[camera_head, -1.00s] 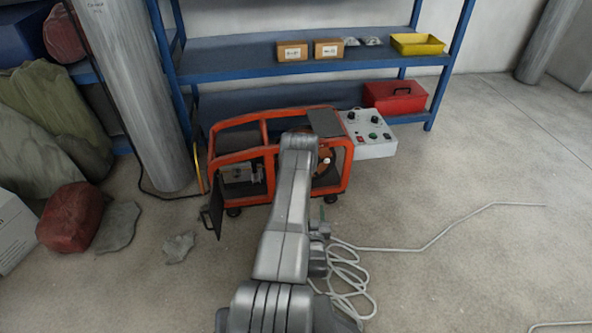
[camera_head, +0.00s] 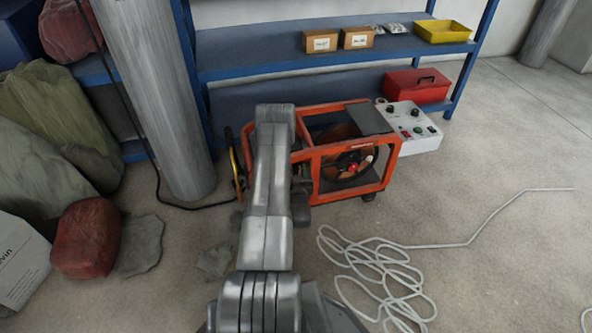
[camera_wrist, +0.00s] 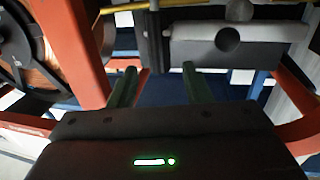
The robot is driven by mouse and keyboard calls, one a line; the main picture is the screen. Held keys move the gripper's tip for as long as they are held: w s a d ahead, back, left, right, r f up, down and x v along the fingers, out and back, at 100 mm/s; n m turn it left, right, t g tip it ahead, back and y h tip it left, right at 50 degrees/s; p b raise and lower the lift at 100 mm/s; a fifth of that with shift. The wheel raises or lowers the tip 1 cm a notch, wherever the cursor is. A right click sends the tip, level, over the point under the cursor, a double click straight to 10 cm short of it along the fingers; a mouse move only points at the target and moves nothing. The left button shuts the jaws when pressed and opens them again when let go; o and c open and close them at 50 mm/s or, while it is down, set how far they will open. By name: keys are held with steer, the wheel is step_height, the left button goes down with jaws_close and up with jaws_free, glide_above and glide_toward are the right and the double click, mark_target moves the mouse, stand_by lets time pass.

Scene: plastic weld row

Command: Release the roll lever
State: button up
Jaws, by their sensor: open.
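The orange-framed machine (camera_head: 345,192) stands on the floor by the blue shelf, its left part hidden behind my arm. In the wrist view, a grey block with a round hole (camera_wrist: 262,48) lies ahead and right of my gripper (camera_wrist: 160,86). A grey rounded knob (camera_wrist: 240,10) shows above the block at the top edge; I cannot tell whether it is the roll lever's end. A thin yellow rod (camera_wrist: 160,8) runs across the top. My gripper's two green fingers are apart with nothing between them. The head view hides the gripper behind my arm.
Orange frame bars (camera_wrist: 72,50) stand close to the left of my fingers. A spool (camera_head: 345,158) with a red knob sits inside the machine. A white control box (camera_head: 412,125) is at its right. A loose white cable (camera_head: 375,265) lies on the floor at right.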

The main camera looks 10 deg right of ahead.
steer(key=shift+w+d, duration=0.15)
steer(key=shift+w, duration=0.9)
jaws_close()
